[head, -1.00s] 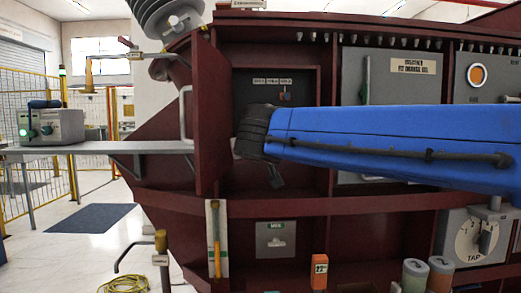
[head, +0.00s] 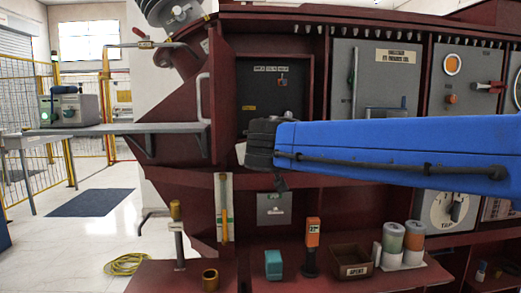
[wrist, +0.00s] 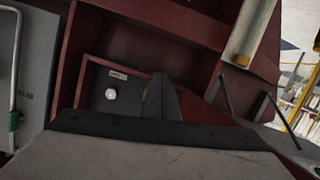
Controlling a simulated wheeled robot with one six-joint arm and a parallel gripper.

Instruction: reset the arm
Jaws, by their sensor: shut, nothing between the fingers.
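My blue arm (head: 390,155) reaches in from the right in the head view, in front of the dark red cabinet (head: 225,45). Its dark wrist end is in front of the lower part of an open compartment (head: 262,85). My gripper (wrist: 160,98) shows in the wrist view as dark fingers close together, shut and empty. Behind it in that view is a dark panel with a round white knob (wrist: 111,94). In the head view the fingers are small and mostly hidden below the wrist end.
A lower shelf (head: 190,275) holds a teal block (head: 273,264), an orange device (head: 312,245), an open box (head: 350,258) and two capped canisters (head: 413,243). A grey side shelf (head: 110,129) juts left. Yellow hose (head: 127,264) lies on the floor; the floor at left is mostly clear.

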